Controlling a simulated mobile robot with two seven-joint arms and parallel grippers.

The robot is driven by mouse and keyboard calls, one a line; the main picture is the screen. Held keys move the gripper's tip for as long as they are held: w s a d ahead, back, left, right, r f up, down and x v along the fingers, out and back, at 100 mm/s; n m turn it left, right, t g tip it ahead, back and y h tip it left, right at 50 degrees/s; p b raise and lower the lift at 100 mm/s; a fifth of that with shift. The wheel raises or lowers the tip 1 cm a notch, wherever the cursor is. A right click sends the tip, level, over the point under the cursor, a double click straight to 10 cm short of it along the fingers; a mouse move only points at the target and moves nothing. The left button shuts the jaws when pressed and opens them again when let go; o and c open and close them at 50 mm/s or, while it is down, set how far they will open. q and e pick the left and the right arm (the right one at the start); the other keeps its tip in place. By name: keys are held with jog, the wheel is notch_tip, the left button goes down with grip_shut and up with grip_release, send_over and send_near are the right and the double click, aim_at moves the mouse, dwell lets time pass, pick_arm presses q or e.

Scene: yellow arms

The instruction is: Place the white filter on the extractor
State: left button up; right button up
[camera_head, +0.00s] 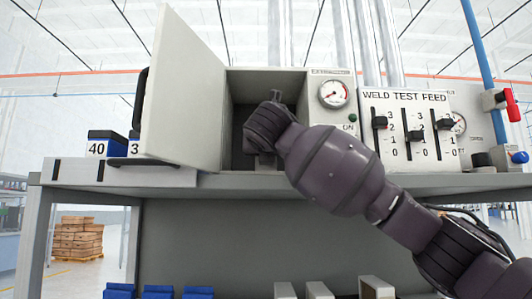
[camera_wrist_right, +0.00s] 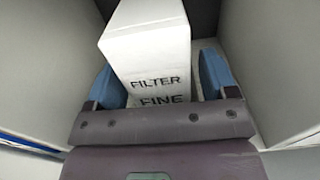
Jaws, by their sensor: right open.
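The white filter (camera_wrist_right: 150,48) is a block marked "FILTER FINE" in the right wrist view. It stands inside a grey box whose walls rise on both sides. My right gripper (camera_wrist_right: 163,80) has its two blue fingers apart, one on each side of the filter, with a small gap visible at least on the right. In the head view, my right arm reaches from the lower right into the open grey cabinet (camera_head: 267,76), and its wrist hides most of the inside. The filter cannot be made out there. My left gripper is not in view.
The cabinet door (camera_head: 185,95) stands open to the left. A gauge (camera_head: 333,94) and a "WELD TEST FEED" slider panel (camera_head: 405,125) are on the right. Blue numbered boxes (camera_head: 107,145) sit left on the shelf. Blue bins (camera_head: 158,292) and white blocks (camera_head: 376,288) are below.

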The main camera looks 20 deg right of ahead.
pick_arm(q)
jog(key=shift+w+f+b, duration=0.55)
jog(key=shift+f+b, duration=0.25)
jog(key=shift+b, duration=0.65)
pick_arm(e)
jog(key=v, duration=1.1)
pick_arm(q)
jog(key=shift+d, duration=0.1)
